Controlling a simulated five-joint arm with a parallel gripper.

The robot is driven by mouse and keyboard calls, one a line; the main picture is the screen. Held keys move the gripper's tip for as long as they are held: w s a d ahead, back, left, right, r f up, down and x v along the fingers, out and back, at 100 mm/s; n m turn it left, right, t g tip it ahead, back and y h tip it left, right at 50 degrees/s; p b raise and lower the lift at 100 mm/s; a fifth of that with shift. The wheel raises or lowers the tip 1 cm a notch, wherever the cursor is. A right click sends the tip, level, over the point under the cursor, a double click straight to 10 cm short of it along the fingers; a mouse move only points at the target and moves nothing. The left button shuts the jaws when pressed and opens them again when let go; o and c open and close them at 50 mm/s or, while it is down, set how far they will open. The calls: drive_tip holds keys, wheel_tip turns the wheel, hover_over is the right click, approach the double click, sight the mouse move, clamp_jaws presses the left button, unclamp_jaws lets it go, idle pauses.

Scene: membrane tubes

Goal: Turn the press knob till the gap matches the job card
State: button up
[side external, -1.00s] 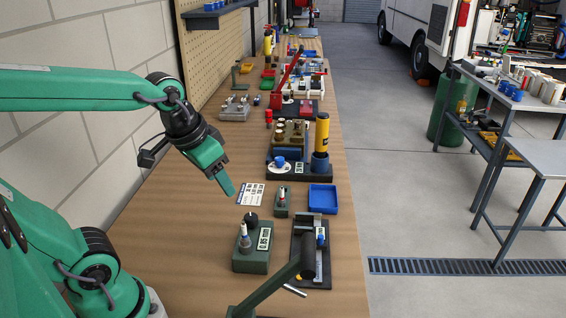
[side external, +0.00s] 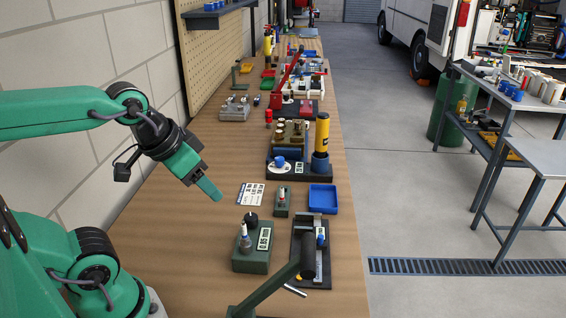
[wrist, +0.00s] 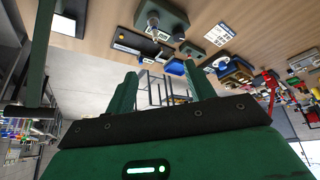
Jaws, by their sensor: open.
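The press is a green block (side external: 250,259) at the near middle of the bench, with a grey post topped by a white tip and a label reading 0.85 mm. A black knob (side external: 251,219) shows at its back edge. The block also shows at the top of the wrist view (wrist: 172,12). The white job card (side external: 251,194) lies flat behind the press; its print is too small to read. It shows in the wrist view too (wrist: 219,34). My gripper (side external: 213,191) is in the air left of the card, empty. In the wrist view its two fingers (wrist: 160,80) stand apart.
A small green block (side external: 283,203) stands right of the card. A blue tray (side external: 322,198) and a black fixture with a dark lever (side external: 310,256) are at the right. Bench left of the press is clear.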

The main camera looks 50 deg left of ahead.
drive_tip(key=shift+w, duration=0.1)
drive_tip(key=n+g, duration=0.5)
approach(251, 216)
drive_tip(key=shift+d+f, duration=0.15)
drive_tip(key=shift+f, duration=0.1)
drive_tip(key=shift+w+f+g, duration=0.25)
drive_tip(key=shift+f+g, duration=0.05)
drive_tip(key=shift+f, duration=0.15)
drive_tip(key=shift+f, duration=3.9)
